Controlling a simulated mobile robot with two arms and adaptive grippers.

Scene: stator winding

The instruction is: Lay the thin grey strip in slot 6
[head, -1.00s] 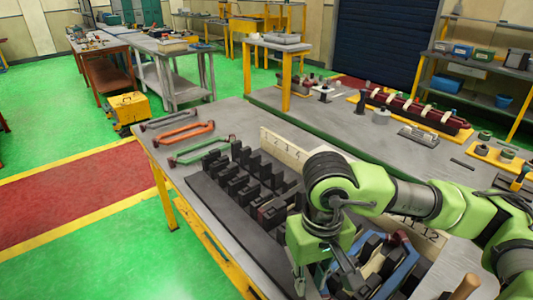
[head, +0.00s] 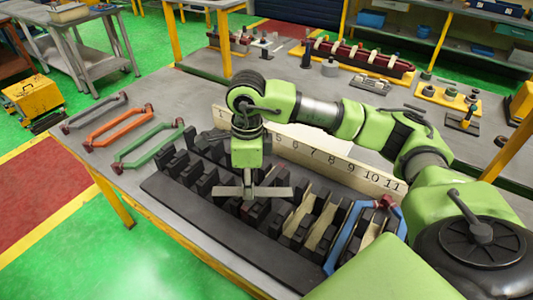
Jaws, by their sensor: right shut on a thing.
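My right gripper (head: 248,188) points down over the middle of the black slotted block (head: 180,215). It is shut on the thin grey strip (head: 279,193), which sticks out to both sides of the fingers and lies roughly level above the black teeth. I cannot tell how high it is above them. The numbered board (head: 345,170) behind the block shows 1 and 5 to 11; my arm hides the numbers between. The 6 is a little right of the gripper. The bottom of slot 6 cannot be made out. My left gripper is not in view.
Pale strips (head: 323,228) lie between teeth to the right, and a blue coil (head: 345,240) sits at the right end. Green (head: 150,148), orange (head: 118,128) and grey (head: 94,113) coils lie on the table at left. A dark red assembly (head: 357,56) stands on the rear bench.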

